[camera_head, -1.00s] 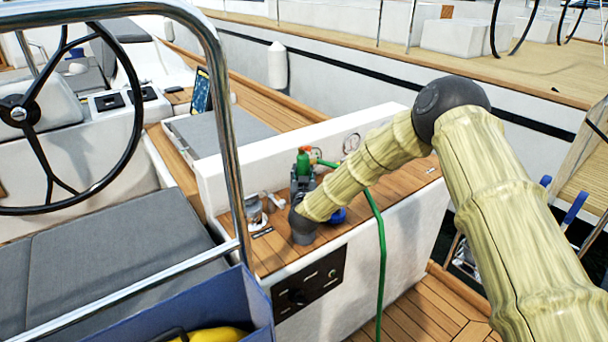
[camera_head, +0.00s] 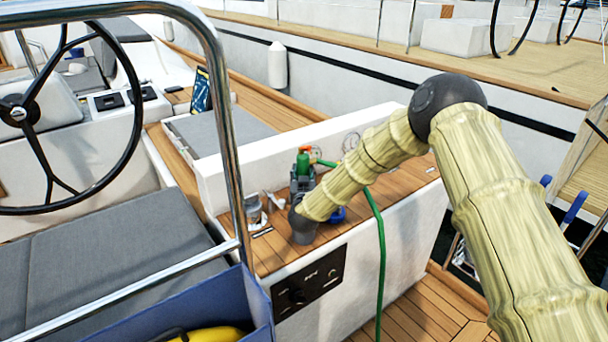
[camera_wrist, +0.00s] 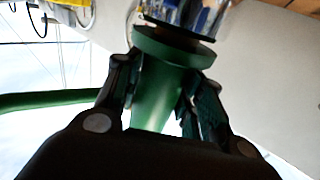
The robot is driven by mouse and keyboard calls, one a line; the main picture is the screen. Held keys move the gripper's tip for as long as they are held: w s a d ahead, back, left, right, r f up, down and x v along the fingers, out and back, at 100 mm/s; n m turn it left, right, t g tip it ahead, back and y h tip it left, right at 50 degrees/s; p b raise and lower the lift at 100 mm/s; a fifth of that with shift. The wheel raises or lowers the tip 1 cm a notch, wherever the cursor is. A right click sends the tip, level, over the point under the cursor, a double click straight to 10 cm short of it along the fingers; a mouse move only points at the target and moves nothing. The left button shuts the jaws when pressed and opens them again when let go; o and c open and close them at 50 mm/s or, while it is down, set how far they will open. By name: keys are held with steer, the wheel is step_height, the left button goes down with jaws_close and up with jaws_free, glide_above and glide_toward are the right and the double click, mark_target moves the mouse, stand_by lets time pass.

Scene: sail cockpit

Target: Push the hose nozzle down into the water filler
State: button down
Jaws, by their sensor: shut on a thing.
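The green hose nozzle (camera_head: 304,163) with an orange-red tip stands roughly upright above the teak-topped ledge in the head view. In the wrist view the green nozzle body (camera_wrist: 158,92) with its wide collar lies between the two dark fingers. My gripper (camera_head: 302,182) is shut on it; it also shows in the wrist view (camera_wrist: 161,88). The green hose (camera_head: 381,250) leaves the nozzle to the right and hangs down over the ledge's front. I cannot make out the water filler; my wrist and gripper cover part of the ledge.
A silver winch-like fitting (camera_head: 254,212) stands left of my gripper. A blue round part (camera_head: 338,214) shows just right of my wrist. The white coaming (camera_head: 240,187) rises behind, and a steel rail (camera_head: 233,130) stands at left. The teak ledge (camera_head: 400,180) is clear at right.

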steer(key=shift+f+b, duration=0.3)
steer(key=shift+f, duration=0.15)
steer(key=c, duration=1.2)
jaws_free()
steer(key=shift+s+f, duration=0.1)
steer(key=shift+s, duration=0.05)
